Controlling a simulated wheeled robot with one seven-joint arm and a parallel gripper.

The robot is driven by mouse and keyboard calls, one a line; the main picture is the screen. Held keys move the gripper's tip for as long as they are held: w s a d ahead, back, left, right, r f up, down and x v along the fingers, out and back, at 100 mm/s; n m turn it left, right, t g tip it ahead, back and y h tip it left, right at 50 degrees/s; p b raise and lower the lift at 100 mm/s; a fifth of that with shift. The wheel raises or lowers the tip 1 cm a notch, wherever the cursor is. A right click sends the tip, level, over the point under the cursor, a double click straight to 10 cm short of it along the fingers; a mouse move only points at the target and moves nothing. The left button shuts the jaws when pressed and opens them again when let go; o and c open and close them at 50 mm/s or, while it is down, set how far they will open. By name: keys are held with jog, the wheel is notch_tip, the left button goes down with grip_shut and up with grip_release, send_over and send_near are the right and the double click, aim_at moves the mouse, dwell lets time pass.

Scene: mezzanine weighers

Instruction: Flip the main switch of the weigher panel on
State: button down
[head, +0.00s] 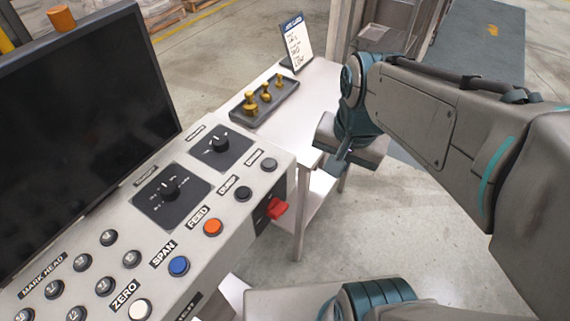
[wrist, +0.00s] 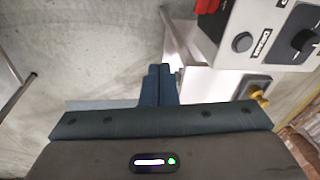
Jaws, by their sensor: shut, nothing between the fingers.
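The weigher panel (head: 228,205) is a light grey sloped console with knobs and buttons; its corner also shows upside down in the wrist view (wrist: 228,48). A red switch handle (head: 277,208) sticks out from a dark plate on its right end face. I take it for the main switch, but cannot read its label or position. It shows at the top edge of the wrist view (wrist: 206,5), partly cut off. My gripper (head: 337,169) is shut and empty, up and right of the handle in the head view and apart from it. Its closed fingers also show in the wrist view (wrist: 159,72).
A dark screen (head: 80,125) stands at the left. A pale side table (head: 315,95) behind the panel holds a dark tray (head: 285,97) of brass weights and a small sign (head: 296,42). Open concrete floor (head: 400,225) lies right of the panel.

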aim_at(284, 205)
jog(key=w+a+f+m+g+y+b, duration=0.1)
jog(key=w+a+m+g, duration=0.1)
jog(key=m, duration=0.8)
jog(key=w+a+f+m+g+y+b, duration=0.1)
jog(key=w+a+f+m+g, duration=0.1)
jog(key=w+m, duration=0.4)
jog(key=a+m+g, duration=0.1)
jog(key=a+m, duration=0.1)
jog(key=m, duration=0.1)
jog(key=shift+w+a+f+m+b, duration=0.15)
jog(key=shift+w+a+m+b, duration=0.1)
jog(key=shift+m+b, duration=0.15)
jog(key=x, duration=1.4)
jog(key=shift+d, duration=0.1)
